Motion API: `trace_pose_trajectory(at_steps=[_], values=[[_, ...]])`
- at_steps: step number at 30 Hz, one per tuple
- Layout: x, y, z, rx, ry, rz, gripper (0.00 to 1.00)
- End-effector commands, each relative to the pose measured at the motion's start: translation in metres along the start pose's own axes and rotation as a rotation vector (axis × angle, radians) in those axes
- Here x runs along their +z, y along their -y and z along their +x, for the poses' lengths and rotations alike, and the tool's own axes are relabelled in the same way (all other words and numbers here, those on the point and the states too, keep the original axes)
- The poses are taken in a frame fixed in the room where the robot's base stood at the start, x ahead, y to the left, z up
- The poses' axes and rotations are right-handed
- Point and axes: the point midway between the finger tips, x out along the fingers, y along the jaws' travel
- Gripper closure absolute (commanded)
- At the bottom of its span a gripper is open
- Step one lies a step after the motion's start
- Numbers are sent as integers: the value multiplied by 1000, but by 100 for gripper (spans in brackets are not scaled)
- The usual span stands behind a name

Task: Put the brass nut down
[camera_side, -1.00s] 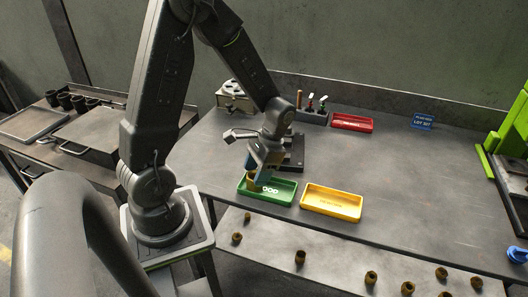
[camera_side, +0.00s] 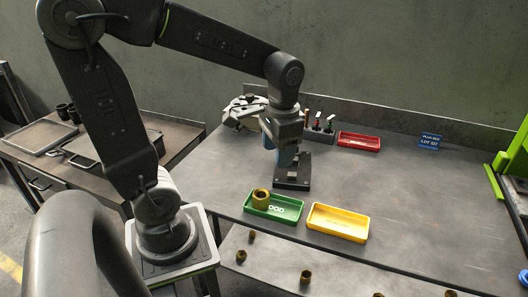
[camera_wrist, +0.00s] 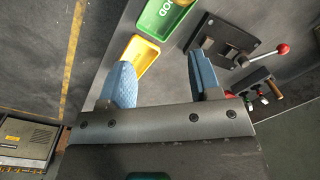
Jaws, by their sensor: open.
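The brass nut (camera_side: 261,198) sits in the left part of the green tray (camera_side: 286,212), which is marked GOOD. The nut stands apart from my gripper. My gripper (camera_side: 278,158) is up and behind the green tray, near the dark fixture. In the wrist view my gripper (camera_wrist: 160,88) shows two blue fingers wide apart with nothing between them.
A yellow tray (camera_side: 338,222) lies right of the green one. A red tray (camera_side: 359,142) is farther back. A dark fixture (camera_side: 292,178) with a red-knobbed lever (camera_wrist: 262,54) stands close to my gripper. Several brass nuts (camera_side: 306,276) lie on the lower shelf. The table's right middle is clear.

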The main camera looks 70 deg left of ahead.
Motion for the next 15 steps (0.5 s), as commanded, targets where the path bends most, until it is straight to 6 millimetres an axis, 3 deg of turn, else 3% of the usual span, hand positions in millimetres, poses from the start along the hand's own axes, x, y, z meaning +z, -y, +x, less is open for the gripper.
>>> trace_pose_trajectory(at_steps=[6,15], values=[[38,-37,-34,16,-316,3,43],[62,-55,-46,59,-511,-2,43]])
